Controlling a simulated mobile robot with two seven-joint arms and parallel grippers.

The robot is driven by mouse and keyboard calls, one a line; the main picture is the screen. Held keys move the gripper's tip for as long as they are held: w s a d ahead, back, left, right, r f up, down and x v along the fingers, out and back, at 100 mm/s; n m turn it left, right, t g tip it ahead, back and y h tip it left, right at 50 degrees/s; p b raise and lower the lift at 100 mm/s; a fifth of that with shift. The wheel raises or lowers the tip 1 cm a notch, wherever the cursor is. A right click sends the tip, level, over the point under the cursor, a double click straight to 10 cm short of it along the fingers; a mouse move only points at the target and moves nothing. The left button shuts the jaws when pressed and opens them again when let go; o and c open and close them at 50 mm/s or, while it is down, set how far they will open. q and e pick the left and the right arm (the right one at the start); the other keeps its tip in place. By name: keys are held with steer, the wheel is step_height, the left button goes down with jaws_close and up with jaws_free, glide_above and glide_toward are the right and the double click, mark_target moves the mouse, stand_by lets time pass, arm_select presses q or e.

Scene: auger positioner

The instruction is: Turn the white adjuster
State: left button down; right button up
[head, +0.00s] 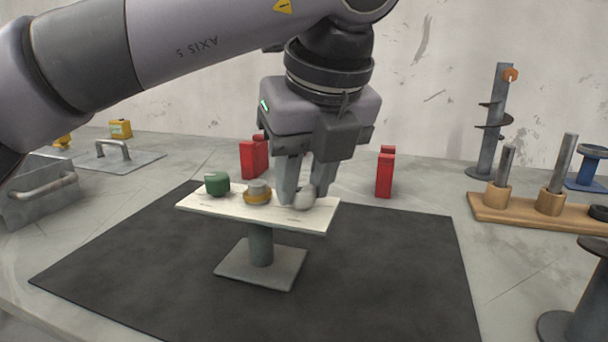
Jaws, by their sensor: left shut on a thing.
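The white adjuster (304,197) is a small rounded knob at the right end of a pale raised plate (228,211). The plate stands on a grey post and square foot (261,262). My left gripper (298,196) points down over the plate's right end, with its fingers shut on the white adjuster and hiding part of it. A green knob (217,184) sits at the plate's left end. My right gripper is not in view.
The stand is on a black mat (395,270) with free room around it. Red blocks (385,173) stand behind on both sides. A wooden base with metal pegs (526,209) and an auger post (490,125) are at right. A grey handled box (42,191) is at left.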

arm_select(q)
steer(key=c, duration=0.8)
jaws_free()
steer(key=shift+r, duration=0.1)
steer(key=shift+r, duration=0.25)
steer(key=shift+p+v, duration=0.95)
steer(key=shift+v, duration=2.35)
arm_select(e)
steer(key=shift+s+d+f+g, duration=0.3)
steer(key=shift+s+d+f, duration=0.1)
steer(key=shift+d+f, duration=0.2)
